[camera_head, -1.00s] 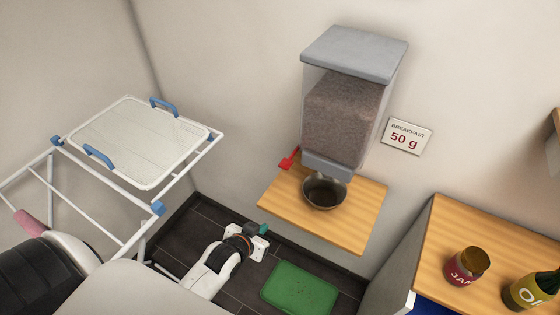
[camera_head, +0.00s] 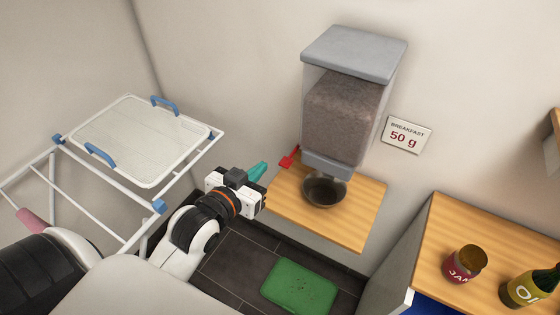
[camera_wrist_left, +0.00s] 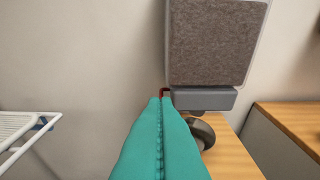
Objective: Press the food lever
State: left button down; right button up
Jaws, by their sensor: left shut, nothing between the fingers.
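The food dispenser (camera_head: 345,110) is a clear bin of brown food with a grey lid and grey base, fixed on the wall. Its red lever (camera_head: 290,157) sticks out at the left of the base. In the left wrist view the lever (camera_wrist_left: 165,92) shows just beyond the fingertips, partly hidden by them. A dark metal bowl (camera_head: 324,190) stands under the spout on a wooden shelf (camera_head: 350,228). My left gripper (camera_head: 258,171) has teal fingers, is shut and empty, and is to the left of the lever, a little lower in the picture, apart from it. My right gripper is not in view.
A white drying rack with a white tray (camera_head: 140,140) stands at the left. A sign (camera_head: 407,134) reads "BREAKFAST 50 g". A wooden counter (camera_head: 480,230) at the right holds a jam jar (camera_head: 464,265) and a bottle (camera_head: 530,290). A green mat (camera_head: 300,285) lies on the floor.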

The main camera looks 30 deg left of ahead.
pick_arm(q)
jog(key=w+f+p, duration=0.3)
jog(key=w+f, duration=0.3)
jog(key=w, duration=0.3)
jog(key=shift+w+d+f, duration=0.15)
jog(key=shift+w+f, duration=0.1)
